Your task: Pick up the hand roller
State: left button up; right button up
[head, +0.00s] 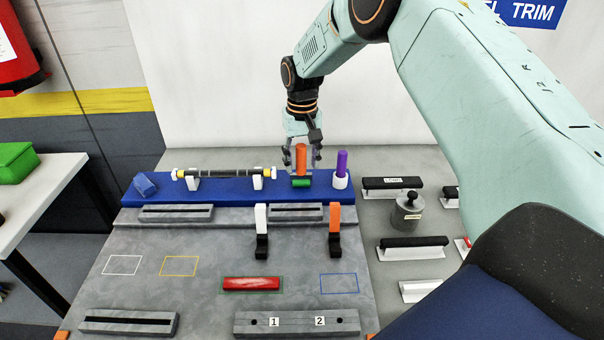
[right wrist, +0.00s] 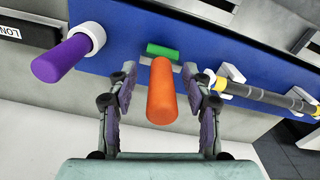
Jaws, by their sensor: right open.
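The hand roller has an upright orange handle (head: 301,158) above a green roller (head: 301,182) and stands on the blue shelf at the back of the bench. The right wrist view shows the orange handle (right wrist: 161,92) and the green roller (right wrist: 162,50) too. My right gripper (head: 302,163) points down over the roller, open. In the right wrist view my right gripper's fingers (right wrist: 160,72) stand on either side of the handle, with a visible gap on each side. My left gripper is not in view.
A purple handle (head: 342,163) in a white holder (head: 341,181) stands close to the right of the roller. A black rod with yellow ends (head: 224,173) rests on white supports to the left. White and orange upright clamps (head: 262,232) stand in front on the grey bench.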

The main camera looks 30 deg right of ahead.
jog(key=shift+r, duration=0.1)
jog(key=shift+c, duration=1.1)
jog(key=shift+w+f, duration=0.3)
jog(key=shift+w, duration=0.1)
jog(key=c, duration=0.4)
jog(key=shift+s+r, duration=0.25)
grip_shut()
